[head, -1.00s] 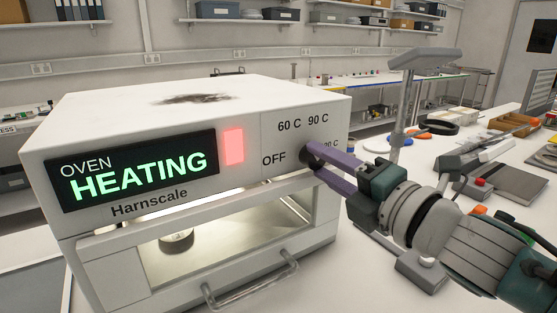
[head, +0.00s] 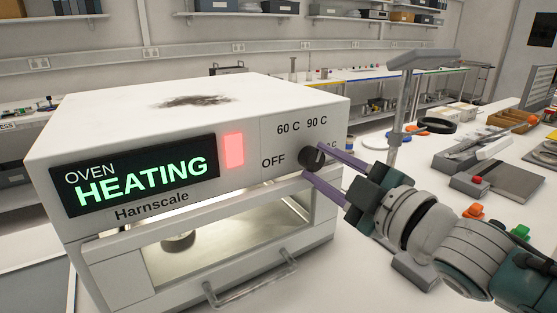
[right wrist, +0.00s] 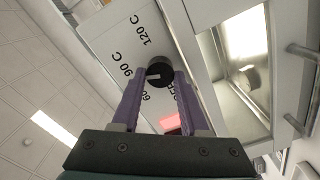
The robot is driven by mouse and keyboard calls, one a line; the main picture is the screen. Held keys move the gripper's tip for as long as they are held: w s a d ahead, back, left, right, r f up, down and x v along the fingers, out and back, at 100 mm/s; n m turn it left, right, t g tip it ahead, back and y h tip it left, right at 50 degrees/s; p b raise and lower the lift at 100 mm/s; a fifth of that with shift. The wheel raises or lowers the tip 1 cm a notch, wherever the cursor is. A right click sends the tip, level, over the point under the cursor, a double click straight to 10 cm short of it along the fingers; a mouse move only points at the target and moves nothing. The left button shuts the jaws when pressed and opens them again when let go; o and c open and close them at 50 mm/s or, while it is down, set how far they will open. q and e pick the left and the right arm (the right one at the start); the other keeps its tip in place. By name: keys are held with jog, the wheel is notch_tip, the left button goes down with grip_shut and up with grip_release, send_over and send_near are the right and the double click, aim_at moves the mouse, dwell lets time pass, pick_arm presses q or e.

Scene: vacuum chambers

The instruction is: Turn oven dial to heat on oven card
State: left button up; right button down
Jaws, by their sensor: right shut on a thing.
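The white oven (head: 190,120) stands on the bench, its display (head: 140,175) reading "OVEN HEATING" in lit letters. A red lamp (head: 233,150) glows beside the display. The black oven dial (head: 312,158) is on the right of the front, among the OFF, 60 C and 90 C marks. My right gripper (head: 317,162) has one purple finger on each side of the dial, shut on it. The right wrist view shows the dial (right wrist: 160,72) between the fingertips; its white mark points left, around the 60 to 90 C labels. My left gripper is not in view.
The oven's door handle (head: 252,278) juts out below the gripper. A grey stand (head: 402,105) rises behind my right arm. A black ring (head: 433,126) and a grey device (head: 485,170) lie on the bench to the right. Shelves line the back wall.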

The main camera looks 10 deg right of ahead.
jog(key=shift+m, duration=0.8)
jog(key=shift+c, duration=2.1)
grip_release()
jog(key=v, duration=1)
jog(key=shift+p, duration=0.35)
jog(key=shift+m, duration=0.3)
